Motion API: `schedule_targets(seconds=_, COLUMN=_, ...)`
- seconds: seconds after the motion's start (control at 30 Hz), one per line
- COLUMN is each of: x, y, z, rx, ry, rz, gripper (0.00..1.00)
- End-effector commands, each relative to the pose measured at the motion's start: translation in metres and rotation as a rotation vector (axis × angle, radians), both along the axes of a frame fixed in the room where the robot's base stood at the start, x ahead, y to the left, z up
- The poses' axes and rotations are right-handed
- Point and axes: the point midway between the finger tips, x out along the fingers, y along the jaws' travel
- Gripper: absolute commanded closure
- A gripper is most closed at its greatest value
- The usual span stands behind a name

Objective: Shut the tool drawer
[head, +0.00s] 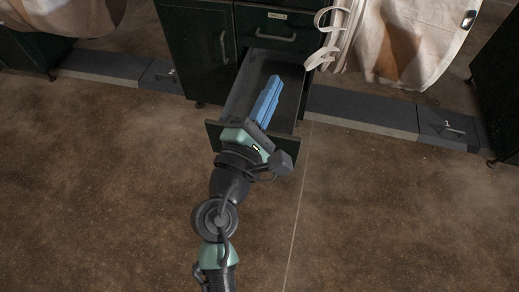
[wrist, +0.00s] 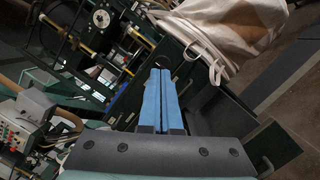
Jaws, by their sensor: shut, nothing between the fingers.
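The tool drawer (head: 240,98) is pulled out of the dark green cabinet in the head view. Its front panel (head: 287,143) faces me and is partly hidden behind my gripper and wrist. The visible part of its inside looks bare. My gripper (head: 273,84), with long blue fingers, is shut and empty. In the head view the fingers lie over the open drawer and point towards the cabinet; I cannot tell whether they touch it. In the wrist view the shut fingers (wrist: 160,76) lie side by side and point at the dark cabinet.
Above the open drawer is a closed, labelled drawer (head: 275,36) with a bar handle. A cabinet door (head: 198,50) is to its left. A pale bulk bag (head: 412,40) with straps hangs at the right. Low grey plinths (head: 350,106) flank the cabinet. The brown floor in front is clear.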

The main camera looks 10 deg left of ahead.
Motion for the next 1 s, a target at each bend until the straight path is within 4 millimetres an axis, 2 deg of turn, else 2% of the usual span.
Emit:
schedule_targets(seconds=0.03, x=-0.006, y=0.005, z=-0.053, rx=-0.099, ry=0.04, rz=0.0, gripper=1.0)
schedule_targets(seconds=0.1, x=-0.014, y=0.012, z=-0.097, rx=-0.241, ry=0.082, rz=0.001, gripper=1.0)
schedule_targets(seconds=0.3, x=-0.042, y=0.028, z=-0.212, rx=-0.637, ry=0.178, rz=0.025, gripper=1.0)
schedule_targets(seconds=0.4, x=-0.055, y=0.034, z=-0.253, rx=-0.794, ry=0.206, rz=0.045, gripper=1.0)
schedule_targets(seconds=0.53, x=-0.067, y=0.038, z=-0.284, rx=-0.927, ry=0.226, rz=0.062, gripper=1.0)
schedule_targets(seconds=0.7, x=-0.068, y=0.04, z=-0.293, rx=-0.984, ry=0.231, rz=0.068, gripper=1.0)
schedule_targets(seconds=0.87, x=-0.047, y=0.039, z=-0.291, rx=-0.982, ry=0.228, rz=0.065, gripper=1.0)
schedule_targets(seconds=1.0, x=-0.019, y=0.038, z=-0.292, rx=-0.98, ry=0.228, rz=0.063, gripper=1.0)
